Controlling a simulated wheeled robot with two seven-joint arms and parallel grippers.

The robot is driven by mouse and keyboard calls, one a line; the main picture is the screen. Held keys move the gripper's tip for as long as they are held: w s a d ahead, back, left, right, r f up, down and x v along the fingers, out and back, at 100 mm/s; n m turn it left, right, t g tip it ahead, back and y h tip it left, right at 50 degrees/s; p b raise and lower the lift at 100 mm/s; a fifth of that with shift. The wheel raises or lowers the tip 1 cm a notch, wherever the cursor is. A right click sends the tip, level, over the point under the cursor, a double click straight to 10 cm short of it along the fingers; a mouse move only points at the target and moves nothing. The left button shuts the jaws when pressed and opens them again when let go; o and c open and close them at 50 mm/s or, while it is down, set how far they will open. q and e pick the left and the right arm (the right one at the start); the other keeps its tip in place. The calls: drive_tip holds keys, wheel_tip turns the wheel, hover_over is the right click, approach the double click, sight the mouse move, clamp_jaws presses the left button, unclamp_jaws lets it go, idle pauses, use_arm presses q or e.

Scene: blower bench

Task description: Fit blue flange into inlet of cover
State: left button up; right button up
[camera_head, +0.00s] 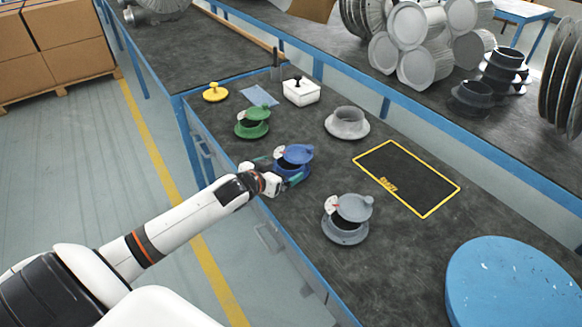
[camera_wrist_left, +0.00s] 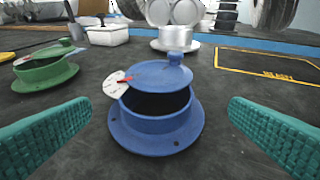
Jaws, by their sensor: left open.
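The blue flange (camera_wrist_left: 155,129) stands upright on the dark bench, with a blue lid tilted over its opening and a white tag with a red mark at its left. It also shows in the head view (camera_head: 291,172). My left gripper (camera_head: 283,178) is open, its green pads on either side of the flange and apart from it in the wrist view (camera_wrist_left: 158,130). A grey metal collar (camera_head: 347,122) stands behind the flange; I cannot tell whether it is the cover's inlet. My right gripper is not in view.
A green flange (camera_head: 252,122) and a grey flange (camera_head: 346,222) stand either side of the blue one. A yellow-outlined area (camera_head: 407,178) is empty. A blue round surface (camera_head: 515,283) is at the lower right. A white box (camera_head: 301,91) sits at the back.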

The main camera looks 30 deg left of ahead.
sight(290, 160)
use_arm(q)
drive_tip(key=shift+w+f, duration=0.25)
drive_tip(key=shift+w, duration=0.3)
drive_tip(key=shift+w+f, duration=0.1)
drive_tip(key=shift+w, duration=0.2)
drive_tip(key=shift+w+a+f, duration=0.15)
drive_tip(key=shift+w, duration=0.45)
drive_tip(key=x, duration=0.4)
drive_tip(key=shift+a, duration=0.1)
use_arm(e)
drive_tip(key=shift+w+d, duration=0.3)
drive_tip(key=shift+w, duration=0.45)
use_arm(q)
drive_tip(key=c, duration=1.2)
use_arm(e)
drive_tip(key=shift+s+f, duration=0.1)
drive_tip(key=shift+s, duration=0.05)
